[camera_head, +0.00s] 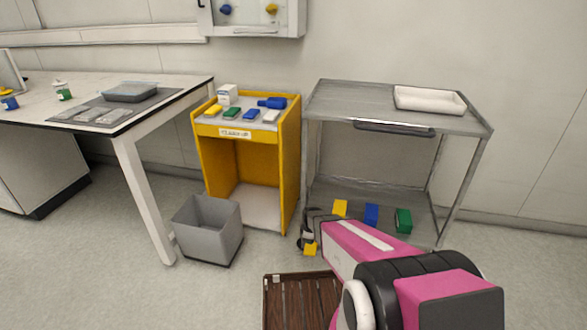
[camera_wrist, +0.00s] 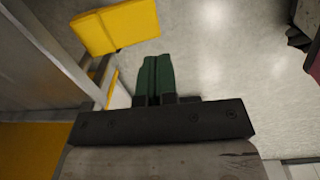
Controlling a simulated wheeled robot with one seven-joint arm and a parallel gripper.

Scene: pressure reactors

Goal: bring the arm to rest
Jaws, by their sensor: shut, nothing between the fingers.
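My pink and black arm reaches up from the lower right of the head view, in front of the metal cart (camera_head: 335,100). In the wrist view my gripper (camera_wrist: 153,62) has its two dark green fingers together, with nothing between them. They point out over the pale floor. A yellow block-like thing (camera_wrist: 118,26) shows just beyond and left of the fingertips; I cannot tell whether it touches them. In the head view the fingers are not clear. A small yellow piece (camera_head: 310,249) shows by the arm's far end.
The cart's lower shelf holds yellow (camera_head: 340,208), blue (camera_head: 371,215) and green (camera_head: 403,220) blocks. A yellow cabinet (camera_head: 293,170) with small items on top stands left of the cart. A grey bin (camera_head: 208,235), a white table (camera_head: 60,90) and a brown slatted crate (camera_head: 296,300) are nearby.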

